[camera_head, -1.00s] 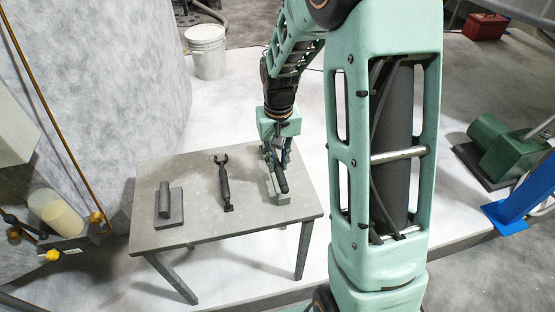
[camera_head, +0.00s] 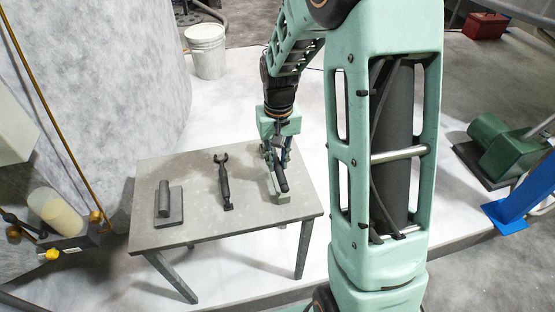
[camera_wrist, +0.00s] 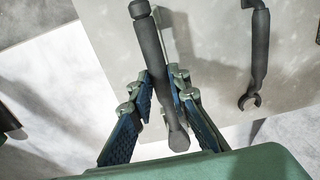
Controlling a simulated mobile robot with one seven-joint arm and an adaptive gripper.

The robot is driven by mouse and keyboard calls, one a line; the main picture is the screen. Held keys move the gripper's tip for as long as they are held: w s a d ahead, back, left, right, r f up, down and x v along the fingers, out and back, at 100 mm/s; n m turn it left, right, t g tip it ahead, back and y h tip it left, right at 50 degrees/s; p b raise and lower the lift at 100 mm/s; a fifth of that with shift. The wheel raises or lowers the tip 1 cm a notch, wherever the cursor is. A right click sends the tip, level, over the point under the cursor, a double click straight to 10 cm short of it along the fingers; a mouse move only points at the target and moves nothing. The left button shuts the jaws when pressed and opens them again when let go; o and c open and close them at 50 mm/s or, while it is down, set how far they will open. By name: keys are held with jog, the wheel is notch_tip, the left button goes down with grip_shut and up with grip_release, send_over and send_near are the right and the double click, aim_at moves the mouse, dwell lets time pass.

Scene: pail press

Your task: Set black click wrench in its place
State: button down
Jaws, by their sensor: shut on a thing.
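The black click wrench (camera_head: 281,179) is a dark bar tool at the right side of the table. In the wrist view the wrench (camera_wrist: 151,47) runs down between my fingers and ends in a rounded head near my palm. My gripper (camera_head: 275,152) points down over the table and is shut on the wrench; its blue-padded fingers flank the bar in the wrist view (camera_wrist: 163,80). A pale grey-green holder (camera_head: 283,199) lies under and beside the wrench. I cannot tell whether the wrench touches it.
A dark open-jawed wrench (camera_head: 224,183) lies mid-table and also shows in the wrist view (camera_wrist: 260,50). A dark block with a cylinder (camera_head: 168,218) sits at the left. The grey table (camera_head: 200,234) has bare room between them. A white pail (camera_head: 206,52) stands on the floor behind.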

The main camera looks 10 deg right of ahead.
jog(key=shift+f+b, duration=0.95)
jog(key=shift+f, duration=0.35)
jog(key=c, duration=1.7)
grip_release()
jog(key=shift+c, duration=0.2)
jog(key=shift+r, duration=0.15)
notch_tip(320, 180, up, 12)
jog(key=shift+s, duration=0.2)
